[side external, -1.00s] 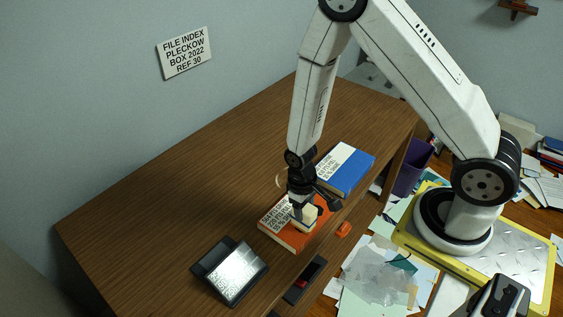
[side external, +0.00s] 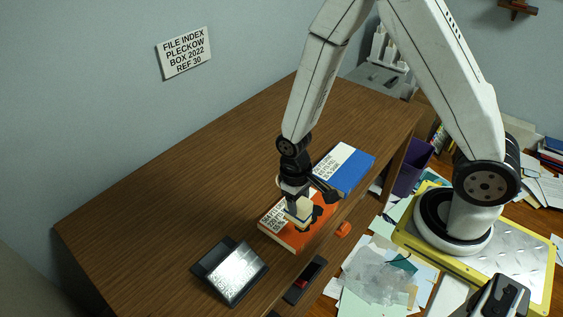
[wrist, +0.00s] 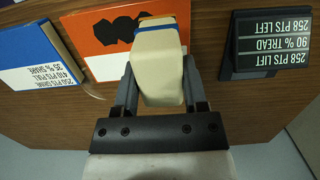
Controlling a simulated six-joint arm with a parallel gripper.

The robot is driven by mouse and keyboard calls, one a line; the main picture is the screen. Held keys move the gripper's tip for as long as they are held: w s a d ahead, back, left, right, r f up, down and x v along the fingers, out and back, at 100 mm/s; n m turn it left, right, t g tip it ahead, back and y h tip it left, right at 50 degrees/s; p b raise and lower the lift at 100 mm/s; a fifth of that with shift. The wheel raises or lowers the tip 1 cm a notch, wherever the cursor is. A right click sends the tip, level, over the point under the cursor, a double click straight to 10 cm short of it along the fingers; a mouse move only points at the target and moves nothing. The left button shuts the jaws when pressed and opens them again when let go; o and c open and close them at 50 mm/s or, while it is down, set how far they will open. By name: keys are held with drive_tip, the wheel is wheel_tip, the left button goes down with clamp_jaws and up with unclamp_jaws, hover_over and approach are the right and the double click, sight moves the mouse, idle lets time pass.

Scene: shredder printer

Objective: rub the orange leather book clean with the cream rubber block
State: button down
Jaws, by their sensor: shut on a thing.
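The orange book (side external: 290,238) lies flat on the wooden desk, with a white text label and dark marks on its cover. It also shows in the wrist view (wrist: 85,32), where a black smudge (wrist: 122,27) is seen on the orange. My gripper (side external: 297,200) is over the book and shut on the cream rubber block (wrist: 157,60), which has a blue band. In the side view the block (side external: 299,211) is at the book's cover; I cannot tell whether it touches. The block hides part of the cover.
A blue book (side external: 349,172) with a white label lies just behind the orange one. A dark stand with a text display (side external: 235,273) is at the front left. An orange object (side external: 343,229) is near the desk edge. The desk's left part (side external: 170,190) is clear.

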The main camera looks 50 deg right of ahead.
drive_tip(key=shift+r, duration=1.35)
drive_tip(key=shift+a+f, duration=0.15)
drive_tip(key=shift+f, duration=0.1)
idle(0.8)
